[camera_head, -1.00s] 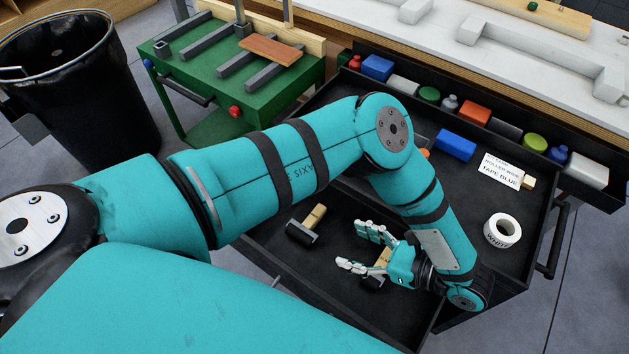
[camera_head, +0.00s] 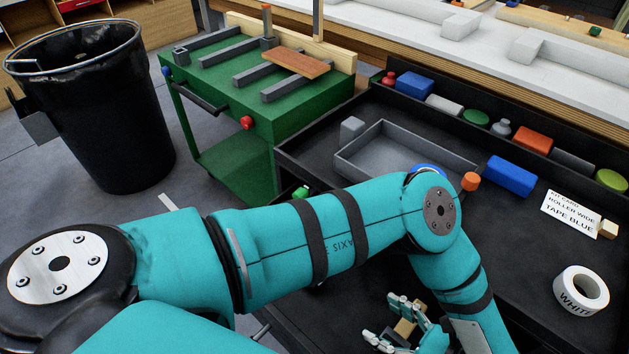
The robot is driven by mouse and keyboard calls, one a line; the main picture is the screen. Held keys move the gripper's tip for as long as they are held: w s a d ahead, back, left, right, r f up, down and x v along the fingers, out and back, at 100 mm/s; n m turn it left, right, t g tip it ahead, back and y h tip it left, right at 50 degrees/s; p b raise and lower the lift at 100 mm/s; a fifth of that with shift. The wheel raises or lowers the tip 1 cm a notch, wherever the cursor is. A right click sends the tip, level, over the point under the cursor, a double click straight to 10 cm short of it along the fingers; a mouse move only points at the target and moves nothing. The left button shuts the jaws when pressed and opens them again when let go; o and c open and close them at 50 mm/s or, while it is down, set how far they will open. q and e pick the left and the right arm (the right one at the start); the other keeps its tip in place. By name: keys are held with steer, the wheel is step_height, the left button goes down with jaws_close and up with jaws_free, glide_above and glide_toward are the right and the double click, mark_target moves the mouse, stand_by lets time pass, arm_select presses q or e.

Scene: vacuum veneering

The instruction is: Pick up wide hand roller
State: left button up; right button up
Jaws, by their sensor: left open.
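My left gripper (camera_head: 381,317) is at the bottom of the head view, over the black cart, with its fingers spread open. A light wooden piece, seemingly the handle of a hand roller (camera_head: 404,327), shows between and behind the fingers. Its roller end is hidden, and I cannot tell its width or whether the fingers touch it. No other roller shows now; my left arm covers much of the cart's near area. My right gripper is not in view.
The black cart (camera_head: 480,150) holds a grey tray (camera_head: 352,172), a blue block (camera_head: 511,176), a kit card (camera_head: 571,213) reading "ROLLER WIDE, TAPE BLUE" and a white tape roll (camera_head: 581,290). A green cart (camera_head: 270,115) and black bin (camera_head: 95,120) stand left.

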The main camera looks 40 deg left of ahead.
arm_select(q)
steer(key=b+x, duration=0.2)
steer(key=x, duration=0.9)
steer(key=shift+f, duration=0.1)
steer(key=shift+x, duration=0.9)
steer(key=x, duration=0.1)
steer(key=b+x, duration=0.1)
steer(key=x, duration=0.1)
steer(key=shift+s+a, duration=0.3)
steer(key=shift+a, duration=0.1)
steer(key=shift+w+a, duration=0.1)
steer(key=shift+a, duration=0.2)
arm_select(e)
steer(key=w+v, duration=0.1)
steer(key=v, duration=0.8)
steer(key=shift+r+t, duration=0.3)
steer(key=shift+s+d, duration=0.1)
arm_select(q)
steer(key=c, duration=1.3)
steer(key=shift+d, duration=0.1)
